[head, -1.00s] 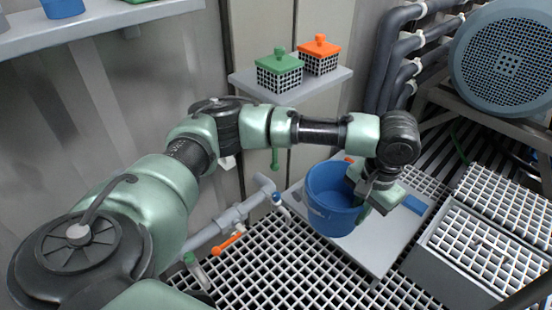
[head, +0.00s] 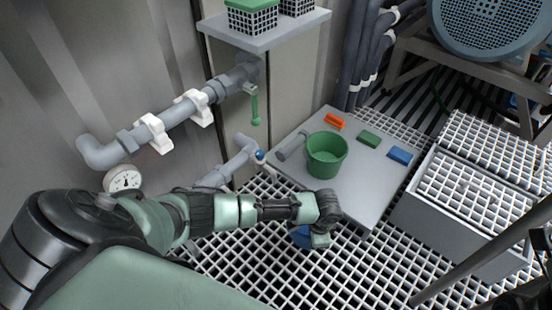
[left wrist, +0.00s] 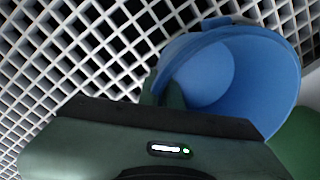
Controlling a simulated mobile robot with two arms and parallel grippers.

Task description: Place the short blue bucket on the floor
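The blue bucket (head: 301,237) is mostly hidden behind my left wrist in the head view, over the white floor grating (head: 262,262) in front of the grey platform. In the left wrist view the bucket (left wrist: 255,75) is tilted in the picture, its open mouth facing the camera. My left gripper (head: 318,240) is at its rim; a dark green finger (left wrist: 174,95) shows inside the mouth, and the gripper appears shut on the wall. Whether the bucket's base touches the grating cannot be seen. My right gripper is not in view.
A green bucket (head: 327,154) stands on the grey platform (head: 352,188), with orange (head: 334,122), green (head: 369,139) and blue (head: 400,156) blocks. A grating-topped box (head: 460,205) stands right. Pipes (head: 175,118) run along the left wall. Open grating lies around the blue bucket.

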